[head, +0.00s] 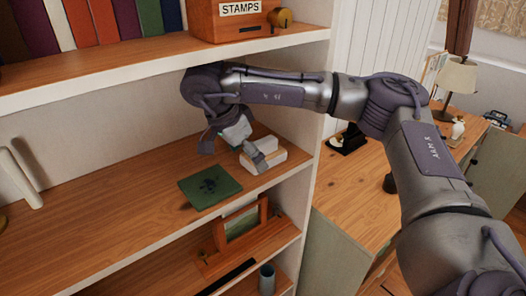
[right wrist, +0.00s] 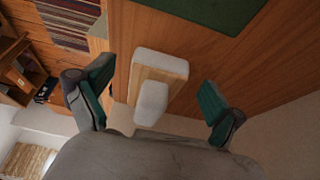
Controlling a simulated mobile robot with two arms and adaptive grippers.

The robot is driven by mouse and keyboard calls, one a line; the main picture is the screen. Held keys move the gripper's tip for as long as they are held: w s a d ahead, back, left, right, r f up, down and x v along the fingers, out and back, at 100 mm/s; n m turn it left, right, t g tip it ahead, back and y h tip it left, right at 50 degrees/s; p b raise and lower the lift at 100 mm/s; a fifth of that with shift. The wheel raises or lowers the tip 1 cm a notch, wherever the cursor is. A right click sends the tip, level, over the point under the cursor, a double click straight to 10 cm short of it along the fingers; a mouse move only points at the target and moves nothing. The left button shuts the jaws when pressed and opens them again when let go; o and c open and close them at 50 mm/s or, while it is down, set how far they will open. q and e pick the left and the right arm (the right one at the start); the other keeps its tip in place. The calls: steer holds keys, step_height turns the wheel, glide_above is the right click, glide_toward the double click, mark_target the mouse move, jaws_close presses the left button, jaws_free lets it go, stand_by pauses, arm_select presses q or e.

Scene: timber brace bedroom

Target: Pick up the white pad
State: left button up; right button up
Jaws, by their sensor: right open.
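The white pad (head: 268,160) lies on the middle wooden shelf near its right end, partly hidden by my right gripper. In the right wrist view the pad (right wrist: 159,62) shows a pale wood-coloured body with white parts at its far end and on its near side. My right gripper (head: 234,152) is open above the shelf. In the right wrist view its two green-lined fingers stand apart on either side of the pad, with visible gaps. Nothing is held. My left gripper is not in view.
A dark green square (head: 210,187) with a dark pattern lies left of the pad. The upper shelf (head: 150,72) holds books and a stamps box (head: 240,18). The shelf unit's right upright (head: 318,140) is close to the pad. A lower shelf holds a framed picture (head: 241,222).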

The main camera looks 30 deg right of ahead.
mark_target(263, 152)
steer(key=d, duration=0.1)
steer(key=d+p, duration=0.1)
steer(key=d, duration=0.2)
steer(key=shift+d+f+p, duration=0.3)
steer(key=shift+d+p, duration=0.05)
steer(key=shift+w+f, duration=0.1)
steer(key=shift+f, duration=0.1)
steer(key=shift+a, duration=0.15)
steer(key=c, duration=1.3)
